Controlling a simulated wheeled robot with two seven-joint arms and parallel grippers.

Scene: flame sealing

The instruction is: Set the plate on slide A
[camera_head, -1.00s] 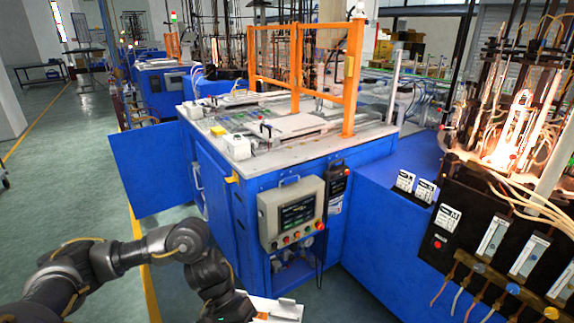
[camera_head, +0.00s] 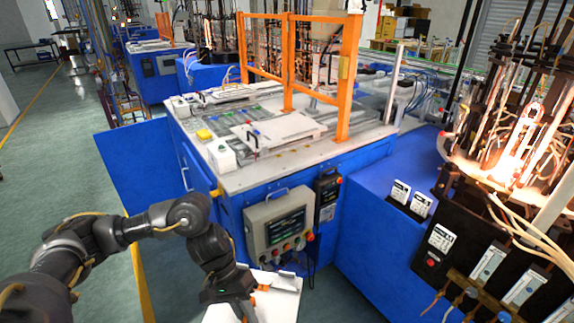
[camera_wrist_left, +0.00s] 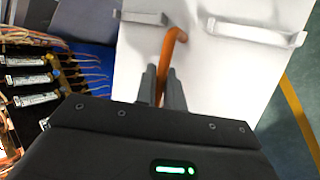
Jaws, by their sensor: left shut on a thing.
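The white plate (camera_head: 283,302) is at the bottom of the head view, in front of the blue machine. It also shows in the left wrist view (camera_wrist_left: 225,75), with an orange handle (camera_wrist_left: 168,55) and two raised metal brackets. My left gripper (camera_wrist_left: 162,88) is shut on the orange handle; in the head view the gripper (camera_head: 250,302) is partly hidden. Two slide stations with pale flat plates lie on the machine's top, one nearer (camera_head: 287,128) and one farther (camera_head: 222,93). I cannot tell which is slide A. My right gripper is out of view.
The blue machine (camera_head: 222,190) has a control panel (camera_head: 282,222) on its front, just beyond the plate. An orange frame (camera_head: 347,80) stands on its top. Burning flames (camera_head: 515,150) are at the right. Open floor lies at the left.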

